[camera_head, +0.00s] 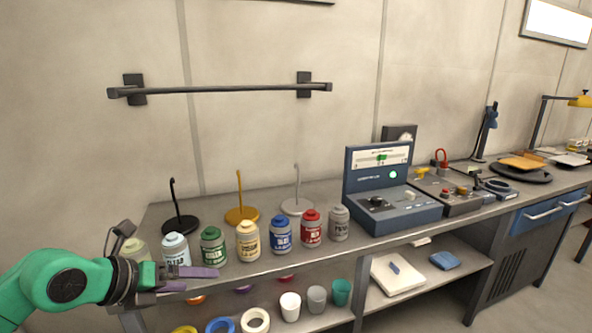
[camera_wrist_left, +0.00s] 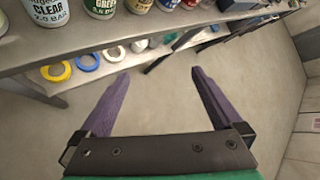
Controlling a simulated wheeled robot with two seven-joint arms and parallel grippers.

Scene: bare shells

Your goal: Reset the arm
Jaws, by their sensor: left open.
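My left gripper (camera_head: 202,279) is at the lower left of the head view, at the end of my green arm, in front of the bench's front edge. Its two purple fingers are spread apart, and nothing is between them in the left wrist view (camera_wrist_left: 158,77). The fingers are close to the clear-labelled jar (camera_head: 175,250) and the green-labelled jar (camera_head: 213,246); whether they touch is hard to tell in the head view. In the left wrist view the jars stand beyond the fingertips, apart from them. My right gripper is not in view.
The bench (camera_head: 262,254) holds a row of several jars, three hooked stands and a blue meter box (camera_head: 390,195). A lower shelf (camera_head: 428,271) carries coloured rings and cups. A black rail (camera_head: 220,89) is on the wall. Open floor (camera_wrist_left: 235,110) lies below the gripper.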

